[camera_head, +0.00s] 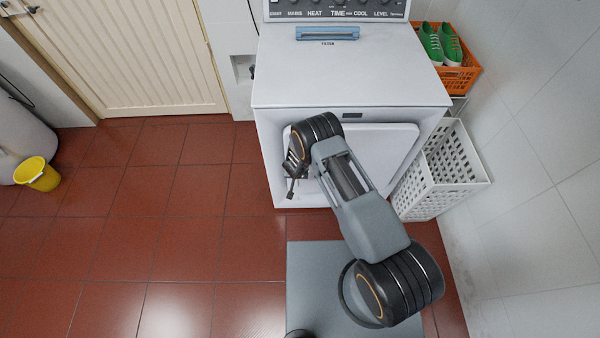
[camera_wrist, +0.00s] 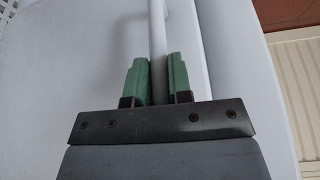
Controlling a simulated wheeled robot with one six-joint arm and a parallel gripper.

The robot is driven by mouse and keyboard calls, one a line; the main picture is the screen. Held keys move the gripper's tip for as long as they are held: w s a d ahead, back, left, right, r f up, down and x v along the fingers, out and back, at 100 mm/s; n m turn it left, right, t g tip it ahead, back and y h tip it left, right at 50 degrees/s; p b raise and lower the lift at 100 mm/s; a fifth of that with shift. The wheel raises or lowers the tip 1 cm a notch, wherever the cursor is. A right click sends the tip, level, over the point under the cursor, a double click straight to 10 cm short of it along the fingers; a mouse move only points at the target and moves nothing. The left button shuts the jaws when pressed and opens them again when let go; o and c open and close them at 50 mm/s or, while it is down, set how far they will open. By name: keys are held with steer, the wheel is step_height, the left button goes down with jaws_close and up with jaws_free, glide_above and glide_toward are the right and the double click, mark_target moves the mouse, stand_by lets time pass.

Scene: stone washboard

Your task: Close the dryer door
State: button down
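The white dryer (camera_head: 352,75) stands against the back wall. Its white door (camera_head: 385,140) is on the front face; my arm covers much of its left and lower part, so how far it stands from the frame is hard to tell. My gripper (camera_head: 291,188) is at the left side of the door, pointing toward the dryer front. In the wrist view, the green fingers of my gripper (camera_wrist: 159,70) are apart, with a narrow pale strip of the dryer front or door edge (camera_wrist: 157,25) showing between them. Contact with it cannot be made out.
A white perforated basket (camera_head: 445,170) stands right of the dryer, close to the door's right side. An orange crate (camera_head: 460,78) with green shoes is behind it. A grey mat (camera_head: 310,290) lies in front. A yellow bucket (camera_head: 38,175) is far left; the red tile floor between is clear.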

steer(key=shift+w+a+r, duration=0.2)
steer(key=shift+w+a, duration=0.05)
steer(key=shift+w, duration=0.15)
steer(key=c, duration=1.4)
jaws_free()
steer(key=shift+c, duration=0.2)
steer(key=shift+o, duration=0.7)
steer(key=shift+w+a+f, duration=0.1)
steer(key=shift+w, duration=0.1)
steer(key=shift+o, duration=1.2)
steer(key=shift+s, duration=0.1)
steer(key=shift+f, duration=0.1)
steer(key=shift+s, duration=0.1)
steer(key=v, duration=1.3)
steer(key=shift+r+p, duration=0.4)
steer(key=shift+p, duration=0.05)
